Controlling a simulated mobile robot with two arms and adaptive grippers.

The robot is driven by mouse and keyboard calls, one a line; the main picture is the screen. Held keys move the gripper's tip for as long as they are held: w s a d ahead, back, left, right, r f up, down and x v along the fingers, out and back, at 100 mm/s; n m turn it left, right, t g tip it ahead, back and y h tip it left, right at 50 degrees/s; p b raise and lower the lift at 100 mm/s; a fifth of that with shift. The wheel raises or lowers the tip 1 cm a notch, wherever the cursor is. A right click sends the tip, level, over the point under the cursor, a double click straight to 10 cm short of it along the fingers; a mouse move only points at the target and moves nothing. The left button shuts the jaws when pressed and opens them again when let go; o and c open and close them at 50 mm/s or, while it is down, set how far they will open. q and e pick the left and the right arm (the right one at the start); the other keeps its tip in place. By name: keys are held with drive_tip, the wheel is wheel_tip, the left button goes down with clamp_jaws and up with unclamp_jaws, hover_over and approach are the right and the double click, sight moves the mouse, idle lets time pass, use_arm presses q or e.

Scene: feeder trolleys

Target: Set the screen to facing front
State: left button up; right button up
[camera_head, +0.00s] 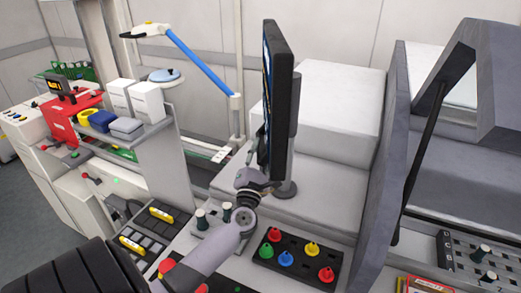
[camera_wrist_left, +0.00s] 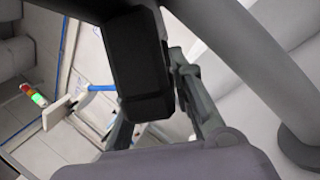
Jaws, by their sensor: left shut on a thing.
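The screen (camera_head: 279,100) is a tall, thin dark panel on a grey stand with a round foot (camera_head: 285,189). In the head view it stands upright and nearly edge-on, with its display side turned to the left and only a sliver of it showing. My left gripper (camera_head: 262,180) is at the screen's lower edge, with the arm coming from below. In the left wrist view the screen's dark edge (camera_wrist_left: 141,65) lies between the fingers of my left gripper (camera_wrist_left: 155,98), which is shut on it. The fingertips are partly hidden. My right gripper is not in view.
A grey upright panel (camera_head: 383,165) stands right of the screen, with a white block (camera_head: 327,105) behind. A blue-armed lamp (camera_head: 198,62) stands to the left. A dark tray (camera_head: 265,252) with several coloured knobs lies in front. The white top around the stand's foot is mostly clear.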

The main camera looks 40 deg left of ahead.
use_arm(q)
clamp_jaws()
